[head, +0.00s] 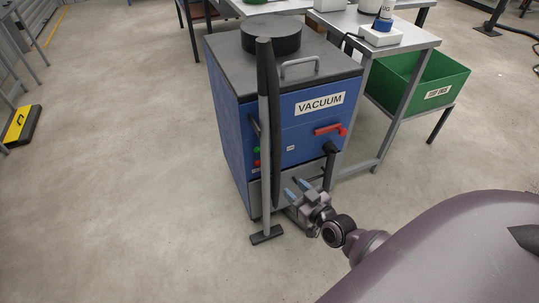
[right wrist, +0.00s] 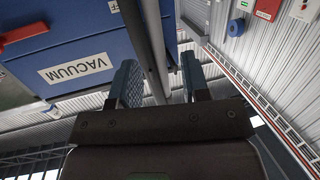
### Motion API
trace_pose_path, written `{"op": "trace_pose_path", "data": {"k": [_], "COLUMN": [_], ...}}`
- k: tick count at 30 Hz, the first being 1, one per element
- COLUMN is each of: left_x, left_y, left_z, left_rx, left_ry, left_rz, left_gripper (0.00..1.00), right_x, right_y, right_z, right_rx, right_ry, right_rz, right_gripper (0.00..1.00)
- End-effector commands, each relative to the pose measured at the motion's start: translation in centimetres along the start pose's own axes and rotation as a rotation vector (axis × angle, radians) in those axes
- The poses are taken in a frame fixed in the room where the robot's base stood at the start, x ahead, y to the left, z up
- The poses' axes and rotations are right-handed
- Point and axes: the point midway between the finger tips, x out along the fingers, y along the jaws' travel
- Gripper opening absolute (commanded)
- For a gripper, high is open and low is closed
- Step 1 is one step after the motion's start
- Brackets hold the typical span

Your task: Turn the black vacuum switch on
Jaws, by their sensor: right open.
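The blue vacuum cabinet (head: 235,130) stands in the middle of the head view, with a white VACUUM label (head: 320,103) on its front. A red handle (head: 331,130) sits below the label. A dark lever-like part (head: 254,126) shows at the front's left, partly behind the wand; I cannot tell whether it is the black switch. My right gripper (head: 297,188) is open and empty, low in front of the cabinet, right of the wand. The right wrist view shows its two fingers (right wrist: 160,82) apart, with the cabinet (right wrist: 100,30) beyond. My left gripper is not in view.
A grey pole (head: 264,170) and a black tube (head: 275,140) stand before the cabinet, close to my right gripper. A black pipe (head: 329,165) is at the cabinet's right. A table with a green bin (head: 425,90) stands right.

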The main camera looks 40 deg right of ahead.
Motion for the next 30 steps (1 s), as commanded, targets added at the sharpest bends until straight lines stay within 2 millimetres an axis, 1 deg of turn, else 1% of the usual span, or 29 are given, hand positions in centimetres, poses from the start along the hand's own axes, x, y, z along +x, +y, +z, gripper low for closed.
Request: {"op": "trace_pose_path", "data": {"k": [1, 3, 7, 9, 12, 17, 20, 30], "left_x": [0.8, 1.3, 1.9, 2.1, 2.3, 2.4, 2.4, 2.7], "left_y": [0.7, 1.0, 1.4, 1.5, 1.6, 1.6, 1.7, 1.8], "left_z": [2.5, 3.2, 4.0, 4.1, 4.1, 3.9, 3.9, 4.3], "left_rx": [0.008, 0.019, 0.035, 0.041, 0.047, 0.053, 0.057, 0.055], "left_ry": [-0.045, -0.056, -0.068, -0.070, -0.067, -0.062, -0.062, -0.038], "left_rz": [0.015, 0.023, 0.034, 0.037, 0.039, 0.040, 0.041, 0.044], "left_gripper": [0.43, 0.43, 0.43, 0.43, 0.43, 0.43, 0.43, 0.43], "right_x": [1.3, 3.4, 6.2, 7.3, 8.3, 9.4, 10.5, 15.8], "right_y": [0.8, 2.1, 4.1, 4.9, 5.6, 6.2, 6.4, 7.5], "right_z": [3.6, 4.7, 6.2, 6.6, 6.8, 6.4, 6.2, 5.9], "right_rx": [0.005, 0.015, 0.030, 0.037, 0.043, 0.045, 0.046, 0.046], "right_ry": [-0.009, 0.024, 0.069, 0.087, 0.105, 0.118, 0.120, 0.115], "right_rz": [0.024, 0.068, 0.143, 0.175, 0.205, 0.220, 0.220, 0.218], "right_gripper": [0.43, 0.43, 0.43, 0.43, 0.43, 0.43, 0.43, 0.43]}}
